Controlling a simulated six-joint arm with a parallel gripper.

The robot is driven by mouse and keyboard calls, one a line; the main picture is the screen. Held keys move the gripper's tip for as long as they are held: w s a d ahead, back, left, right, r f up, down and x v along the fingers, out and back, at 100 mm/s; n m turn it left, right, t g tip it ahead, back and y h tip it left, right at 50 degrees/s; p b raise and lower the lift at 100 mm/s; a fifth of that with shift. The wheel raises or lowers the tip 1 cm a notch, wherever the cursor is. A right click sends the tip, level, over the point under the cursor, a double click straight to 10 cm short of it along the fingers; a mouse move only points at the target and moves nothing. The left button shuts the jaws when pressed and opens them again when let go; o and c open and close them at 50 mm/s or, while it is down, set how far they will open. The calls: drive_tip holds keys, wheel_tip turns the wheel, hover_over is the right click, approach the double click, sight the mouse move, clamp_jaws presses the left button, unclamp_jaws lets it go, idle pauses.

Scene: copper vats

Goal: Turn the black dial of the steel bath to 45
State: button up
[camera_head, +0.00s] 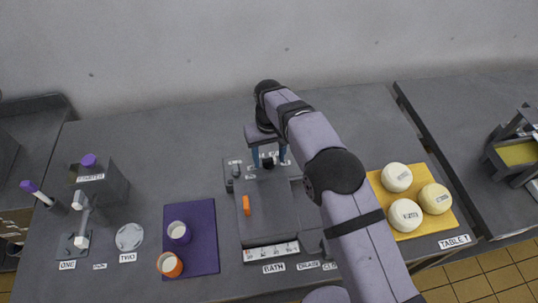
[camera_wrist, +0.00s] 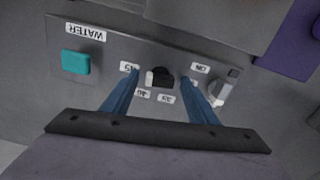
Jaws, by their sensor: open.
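The steel bath (camera_head: 270,222) stands at the middle of the table, with its control panel at the back. The black dial (camera_head: 268,164) sits on that panel. In the wrist view the dial (camera_wrist: 162,78) lies amid small number labels, with 45 (camera_wrist: 129,67) at its upper left and 40 and 35 below. A white patch shows on the dial's left part; which number it marks I cannot tell. My gripper (camera_head: 269,155) is open above the panel. In the wrist view its blue fingers (camera_wrist: 159,80) stand either side of the dial; contact is not clear.
A teal button (camera_wrist: 75,62) beside a WATER label and a grey switch (camera_wrist: 222,91) flank the dial. An orange handle (camera_head: 246,205) stands on the bath. A purple mat (camera_head: 205,250) with cups lies left; a yellow mat (camera_head: 411,228) with pale round pieces lies right.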

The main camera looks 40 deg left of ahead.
sight(269, 159)
drive_tip(key=c, duration=1.1)
drive_tip(key=shift+o, duration=0.2)
drive_tip(key=shift+m, duration=0.8)
drive_tip(key=o, duration=1.1)
drive_tip(key=shift+c, duration=0.2)
drive_tip(key=shift+r, duration=0.1)
drive_tip(key=shift+r+b, duration=1.4)
drive_tip(key=shift+r, duration=2.25)
